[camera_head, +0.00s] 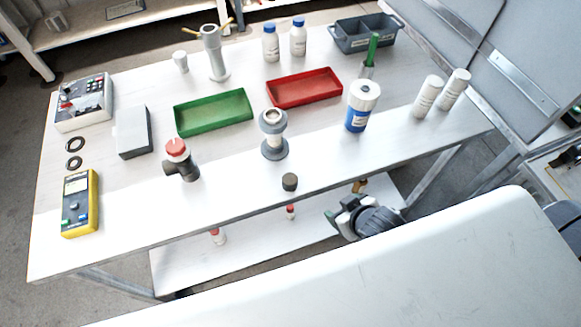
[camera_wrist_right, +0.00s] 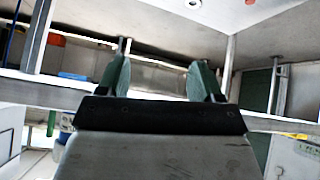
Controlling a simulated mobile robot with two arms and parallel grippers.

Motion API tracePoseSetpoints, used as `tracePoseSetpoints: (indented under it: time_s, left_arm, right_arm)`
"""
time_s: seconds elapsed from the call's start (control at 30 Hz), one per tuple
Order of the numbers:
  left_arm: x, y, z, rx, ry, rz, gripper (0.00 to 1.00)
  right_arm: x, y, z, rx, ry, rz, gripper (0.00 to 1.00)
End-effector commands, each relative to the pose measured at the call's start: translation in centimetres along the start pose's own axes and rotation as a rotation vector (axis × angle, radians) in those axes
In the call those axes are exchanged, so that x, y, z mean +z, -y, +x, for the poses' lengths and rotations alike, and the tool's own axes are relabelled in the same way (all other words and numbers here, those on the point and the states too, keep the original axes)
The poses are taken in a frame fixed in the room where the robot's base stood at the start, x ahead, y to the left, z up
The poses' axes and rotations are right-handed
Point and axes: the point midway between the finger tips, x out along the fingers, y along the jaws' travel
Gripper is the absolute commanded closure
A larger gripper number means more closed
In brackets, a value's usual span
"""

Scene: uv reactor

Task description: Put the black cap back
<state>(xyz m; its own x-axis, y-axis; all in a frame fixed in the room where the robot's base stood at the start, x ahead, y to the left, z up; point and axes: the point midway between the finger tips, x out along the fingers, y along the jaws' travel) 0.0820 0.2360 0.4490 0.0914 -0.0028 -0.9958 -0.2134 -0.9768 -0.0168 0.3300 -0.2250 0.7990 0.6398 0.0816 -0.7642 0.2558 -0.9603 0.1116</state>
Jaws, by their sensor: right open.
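The black cap (camera_head: 290,181) sits on the white tabletop near its front edge. A grey-white upright cylinder body with a round flange base, perhaps the reactor (camera_head: 273,133), stands just behind and left of it. My right gripper (camera_head: 338,208) is in front of the table's front edge, to the right of the cap and apart from it. In the right wrist view its two green fingers (camera_wrist_right: 160,80) are spread with nothing between them. The cap is not recognisable in that view. My left gripper is not in view.
On the table (camera_head: 225,213) stand a blue-labelled white jar (camera_head: 362,106), a red-topped pipe fitting (camera_head: 181,160), a green tray (camera_head: 213,112), a red tray (camera_head: 304,88) and a yellow meter (camera_head: 80,204). A lower shelf (camera_head: 250,245) holds small red-capped bottles.

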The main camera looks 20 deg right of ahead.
Motion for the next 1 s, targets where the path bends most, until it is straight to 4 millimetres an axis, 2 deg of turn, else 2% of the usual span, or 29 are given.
tracePoseSetpoints:
  time_s: [0.03, 0.13, 0.27, 0.43, 0.63, 0.77, 1.0]
  left_arm:
    - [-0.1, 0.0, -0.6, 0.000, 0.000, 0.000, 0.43]
    - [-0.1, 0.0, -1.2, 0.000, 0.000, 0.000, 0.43]
    - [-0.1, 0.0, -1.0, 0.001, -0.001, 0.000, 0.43]
    - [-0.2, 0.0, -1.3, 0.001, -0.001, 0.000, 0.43]
    - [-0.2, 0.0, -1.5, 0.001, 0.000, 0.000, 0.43]
    - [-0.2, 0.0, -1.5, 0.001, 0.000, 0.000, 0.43]
    - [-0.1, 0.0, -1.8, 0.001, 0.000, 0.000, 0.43]
  right_arm:
    - [-1.7, 0.2, -1.9, -0.007, -0.025, -0.006, 0.34]
    - [-4.0, 0.6, -4.8, -0.020, -0.063, -0.012, 0.34]
    - [-5.4, 0.5, -4.9, -0.074, -0.194, -0.063, 0.34]
    - [-7.5, 1.1, -6.5, -0.198, -0.359, -0.115, 0.34]
    - [-8.5, 2.2, -8.6, -0.361, -0.478, -0.153, 0.34]
    - [-8.8, 2.6, -8.8, -0.398, -0.501, -0.154, 0.34]
    - [-10.2, 3.8, -6.7, -0.398, -0.505, -0.154, 0.34]
